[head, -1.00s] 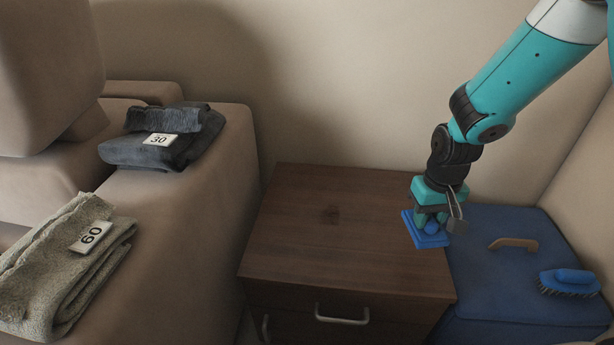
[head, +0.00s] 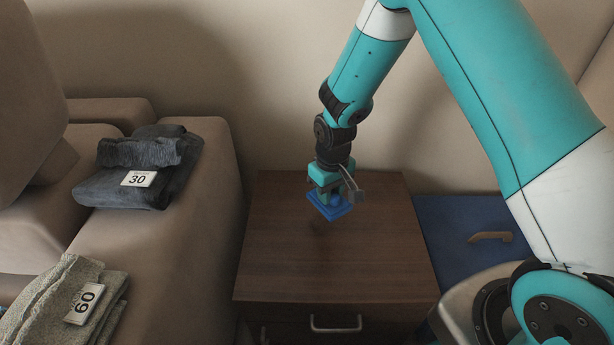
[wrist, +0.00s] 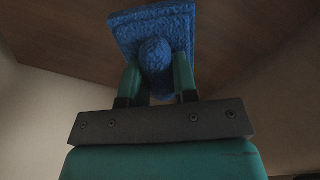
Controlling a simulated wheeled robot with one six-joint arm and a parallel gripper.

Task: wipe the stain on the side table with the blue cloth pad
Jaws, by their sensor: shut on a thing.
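The blue cloth pad (head: 326,210) is a flat square with a rounded blue knob on top. My gripper (head: 331,194) is shut on the knob. In the wrist view, my gripper's two green fingers (wrist: 158,70) flank the knob, with the pad (wrist: 125,35) beyond. A faint dark patch (head: 319,226) shows just below the pad; I cannot tell stain from shadow, and the pad may hide part of the stain.
A beige sofa stands left, with a dark folded cloth (head: 160,180) tagged 30 and a grey-green one (head: 50,305) tagged 60. The table's front is clear.

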